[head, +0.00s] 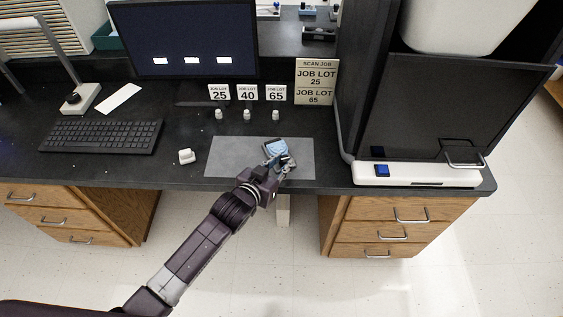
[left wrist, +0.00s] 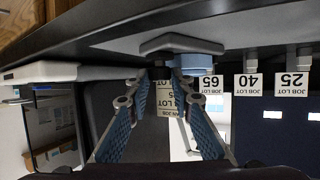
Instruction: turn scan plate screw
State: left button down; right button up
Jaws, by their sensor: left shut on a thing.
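A blue and grey scan plate (head: 275,147) sits on the grey mat (head: 228,160) near the desk's front edge. My left gripper (head: 281,161) is at the plate's near side, reaching in from the front. In the left wrist view, which is upside down, my left gripper (left wrist: 168,76) has its fingertips close together against the plate's lower part. The plate shows there as a flat grey, many-sided base (left wrist: 180,42) with a blue part (left wrist: 197,62). The gripper is shut on a small part of the plate, apparently its screw, which the fingertips hide. My right gripper is out of view.
Signs 25 (head: 219,93), 40 (head: 247,93) and 65 (head: 275,93) stand behind small white pieces. A job board (head: 316,82) reads lots 25 and 65. A white block (head: 186,156) lies left of the mat. A scanner (head: 420,174) stands right.

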pick_arm(q)
jog(key=shift+d+n+y, duration=0.25)
jog(key=shift+n+y, duration=0.25)
jog(key=shift+t+y, duration=0.3)
jog(key=shift+n, duration=0.3)
jog(key=shift+a, duration=0.1)
jog(key=c, duration=1.7)
grip_release()
jog(key=shift+s, duration=0.1)
jog(key=v, duration=1.2)
